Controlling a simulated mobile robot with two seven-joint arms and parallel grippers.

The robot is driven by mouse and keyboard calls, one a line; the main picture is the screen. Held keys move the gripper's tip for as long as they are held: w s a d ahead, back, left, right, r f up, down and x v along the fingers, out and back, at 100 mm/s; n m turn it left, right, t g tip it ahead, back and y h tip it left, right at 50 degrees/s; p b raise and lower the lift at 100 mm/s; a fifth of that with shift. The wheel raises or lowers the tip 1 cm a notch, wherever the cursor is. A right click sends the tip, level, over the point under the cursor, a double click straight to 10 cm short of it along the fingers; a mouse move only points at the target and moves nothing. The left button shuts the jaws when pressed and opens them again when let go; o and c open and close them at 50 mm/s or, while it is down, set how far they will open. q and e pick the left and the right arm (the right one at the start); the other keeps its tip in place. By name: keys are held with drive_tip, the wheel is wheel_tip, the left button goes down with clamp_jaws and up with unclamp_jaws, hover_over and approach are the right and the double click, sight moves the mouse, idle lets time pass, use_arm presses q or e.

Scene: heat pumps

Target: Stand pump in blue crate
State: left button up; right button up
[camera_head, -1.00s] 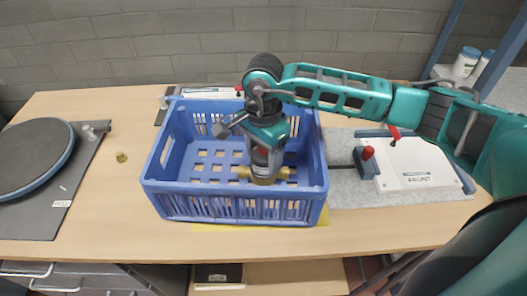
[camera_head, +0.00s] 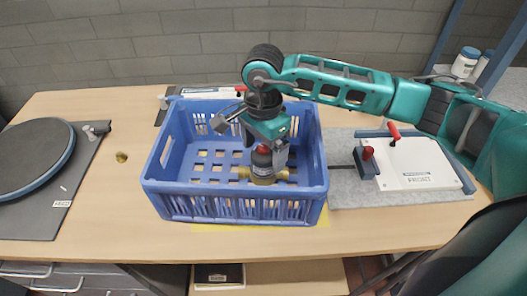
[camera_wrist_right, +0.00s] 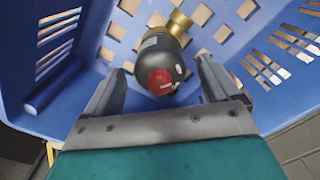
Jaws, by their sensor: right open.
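The pump (camera_head: 263,168) stands upright inside the blue crate (camera_head: 240,208), with brass fittings low at its sides and a red cap on top. In the right wrist view the pump (camera_wrist_right: 160,55) shows its red cap, dark body and some brass. My right gripper (camera_head: 267,148) is above the pump, pointing down into the crate. Its jaws are open, and the fingers (camera_wrist_right: 162,68) lie on either side of the pump's top, apart from it in the wrist view. The pump's underside is hidden. My left gripper is out of view.
A black round turntable (camera_head: 35,158) is at the left, with a small brass piece (camera_head: 121,157) beside it. A white panel with a red-handled clamp (camera_head: 415,165) lies on a grey mat at the right. The table front left is clear.

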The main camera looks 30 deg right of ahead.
wheel_tip(320, 180, up, 11)
drive_tip(key=shift+f, duration=0.2)
drive_tip(key=shift+s+f, duration=0.1)
idle(0.5)
